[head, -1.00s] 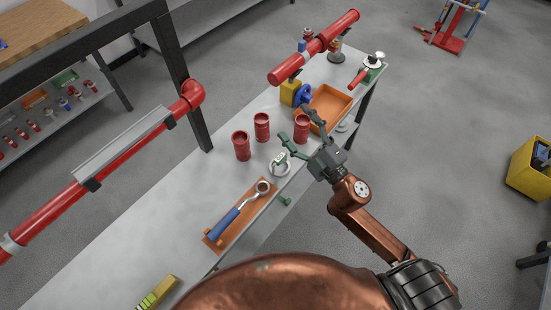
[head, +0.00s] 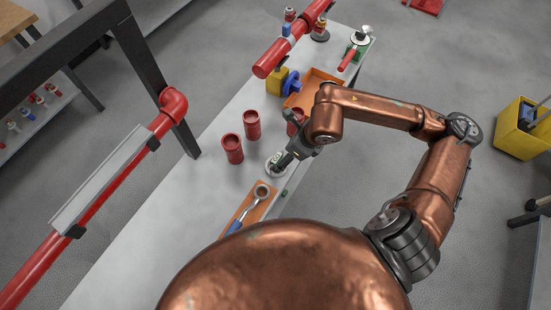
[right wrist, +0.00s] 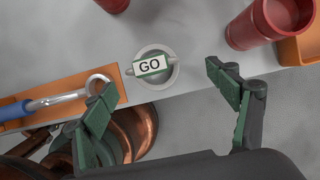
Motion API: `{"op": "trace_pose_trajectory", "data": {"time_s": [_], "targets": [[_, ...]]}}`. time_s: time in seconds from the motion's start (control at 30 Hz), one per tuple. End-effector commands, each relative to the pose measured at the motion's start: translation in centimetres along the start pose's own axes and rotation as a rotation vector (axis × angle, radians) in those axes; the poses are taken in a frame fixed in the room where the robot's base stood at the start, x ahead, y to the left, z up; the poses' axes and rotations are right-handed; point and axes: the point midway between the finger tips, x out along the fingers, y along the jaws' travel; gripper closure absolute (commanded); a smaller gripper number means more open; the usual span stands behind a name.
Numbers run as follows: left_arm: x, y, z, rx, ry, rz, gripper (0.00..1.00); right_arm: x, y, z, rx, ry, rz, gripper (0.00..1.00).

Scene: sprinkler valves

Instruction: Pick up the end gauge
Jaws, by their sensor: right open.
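The end gauge, a small block with a white label reading GO, sits in a round grey holder near the bench edge; the gauge shows in the right wrist view (right wrist: 151,66) and, small and partly covered by my gripper, in the head view (head: 274,162). My right gripper (right wrist: 166,92) is open with its green-padded fingers spread. The gauge lies between and beyond the fingertips in that view, and nothing is held. In the head view the right gripper (head: 283,156) is right beside the gauge, from the right. My left gripper is not in view.
A blue-handled wrench (right wrist: 60,98) lies on an orange board (right wrist: 118,75) left of the gauge. Red cups (head: 232,148) stand behind it, with one red cup (right wrist: 268,22) close on the right. An orange tray (head: 318,82) and a red pipe (head: 290,40) are further back.

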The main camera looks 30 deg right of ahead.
Motion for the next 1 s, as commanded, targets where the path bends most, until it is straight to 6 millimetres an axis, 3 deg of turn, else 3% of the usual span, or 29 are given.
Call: {"op": "trace_pose_trajectory", "data": {"time_s": [0.5,0.77,1.0], "targets": [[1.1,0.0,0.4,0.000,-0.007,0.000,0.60,6.2,1.1,0.2,0.000,0.000,0.008,0.19],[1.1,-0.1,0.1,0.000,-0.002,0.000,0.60,6.3,1.0,0.2,0.001,-0.002,0.006,0.19],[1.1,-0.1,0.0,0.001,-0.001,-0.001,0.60,6.3,1.0,0.2,0.001,-0.001,0.006,0.36]]}}
